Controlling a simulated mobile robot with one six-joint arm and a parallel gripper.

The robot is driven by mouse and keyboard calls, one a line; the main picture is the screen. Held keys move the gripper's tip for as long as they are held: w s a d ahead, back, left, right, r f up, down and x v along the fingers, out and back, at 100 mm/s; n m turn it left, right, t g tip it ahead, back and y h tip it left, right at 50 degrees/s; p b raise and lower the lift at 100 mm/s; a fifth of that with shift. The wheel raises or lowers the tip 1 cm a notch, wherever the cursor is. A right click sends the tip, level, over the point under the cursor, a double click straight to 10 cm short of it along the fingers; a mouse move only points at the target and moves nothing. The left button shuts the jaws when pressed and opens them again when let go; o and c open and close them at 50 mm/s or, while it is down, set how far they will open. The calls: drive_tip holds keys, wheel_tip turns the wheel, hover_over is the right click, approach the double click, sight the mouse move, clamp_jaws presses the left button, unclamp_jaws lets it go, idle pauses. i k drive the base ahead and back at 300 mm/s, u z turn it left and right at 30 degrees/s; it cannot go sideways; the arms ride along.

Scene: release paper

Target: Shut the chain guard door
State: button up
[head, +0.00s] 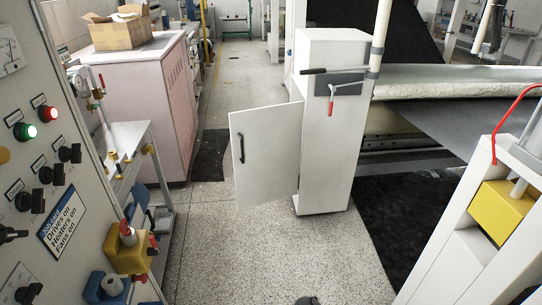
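The chain guard door (268,160) is a flat white panel in the middle of the head view. It stands open, swung out to the left of the tall white cabinet (330,160). Its right edge meets the cabinet's front left side. A black vertical bar handle (241,148) sits near the door's free left edge. The inside of the cabinet is hidden from this angle. My gripper is not recognisable in view; only a small dark shape, which I cannot identify, shows at the bottom edge.
Speckled floor (260,250) lies clear before the door. A control panel (50,150) and a small bench (125,150) stand left, a pink cabinet (140,100) behind. A dark mat (395,230) and white frame (480,230) lie right. A black lever (333,71) projects from the cabinet.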

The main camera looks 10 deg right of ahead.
sight(266, 141)
drive_tip(key=k, duration=1.3)
drive_tip(key=u, duration=0.55)
drive_tip(key=i, duration=2.15)
drive_tip(key=z, duration=0.5)
